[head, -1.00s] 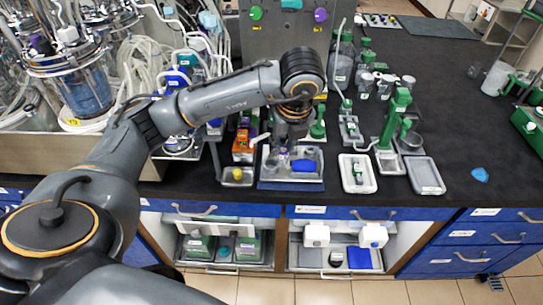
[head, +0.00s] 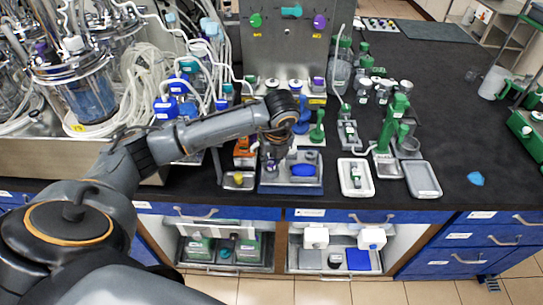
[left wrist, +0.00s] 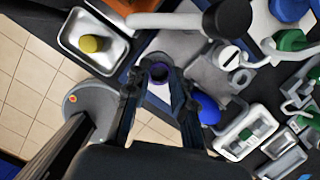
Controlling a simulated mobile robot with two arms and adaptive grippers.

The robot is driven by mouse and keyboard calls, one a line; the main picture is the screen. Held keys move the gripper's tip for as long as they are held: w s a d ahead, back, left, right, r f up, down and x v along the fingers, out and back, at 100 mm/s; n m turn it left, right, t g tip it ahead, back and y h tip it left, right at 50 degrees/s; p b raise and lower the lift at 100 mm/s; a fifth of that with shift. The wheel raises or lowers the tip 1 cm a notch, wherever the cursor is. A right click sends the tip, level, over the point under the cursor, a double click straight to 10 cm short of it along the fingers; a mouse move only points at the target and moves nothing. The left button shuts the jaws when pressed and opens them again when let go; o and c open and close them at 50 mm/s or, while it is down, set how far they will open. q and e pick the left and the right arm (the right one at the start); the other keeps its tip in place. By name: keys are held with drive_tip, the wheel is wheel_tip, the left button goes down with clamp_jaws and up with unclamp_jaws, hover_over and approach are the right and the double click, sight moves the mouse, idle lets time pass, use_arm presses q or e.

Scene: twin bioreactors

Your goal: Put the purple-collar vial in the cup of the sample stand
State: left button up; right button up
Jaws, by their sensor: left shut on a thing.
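My left gripper (head: 271,165) reaches down over the left part of a blue-edged tray at the bench front. In the left wrist view, its fingers (left wrist: 158,82) are shut on the purple-collar vial (left wrist: 158,72), seen from above with a dark mouth. A pale surface shows right around the vial. I cannot tell whether the vial touches it or hangs just above. In the head view the vial is mostly hidden by the gripper. I cannot clearly make out the sample stand's cup. My right gripper is not in view.
A blue oval piece (head: 305,170) lies right of the gripper in the tray (head: 290,190). A small metal tray with a yellow cap (head: 238,180) is to the left. White (head: 343,180) and grey (head: 424,188) trays and green-topped stands are to the right. The far-right bench is mostly clear.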

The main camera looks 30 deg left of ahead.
use_arm(q)
drive_tip(key=shift+f, duration=0.2)
drive_tip(key=o, duration=0.8)
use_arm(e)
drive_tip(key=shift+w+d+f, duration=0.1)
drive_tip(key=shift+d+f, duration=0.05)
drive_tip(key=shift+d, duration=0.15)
use_arm(q)
drive_tip(key=shift+r, duration=0.1)
drive_tip(key=shift+r, duration=0.1)
drive_tip(key=shift+b+v, duration=0.85)
drive_tip(key=shift+v, duration=5.2)
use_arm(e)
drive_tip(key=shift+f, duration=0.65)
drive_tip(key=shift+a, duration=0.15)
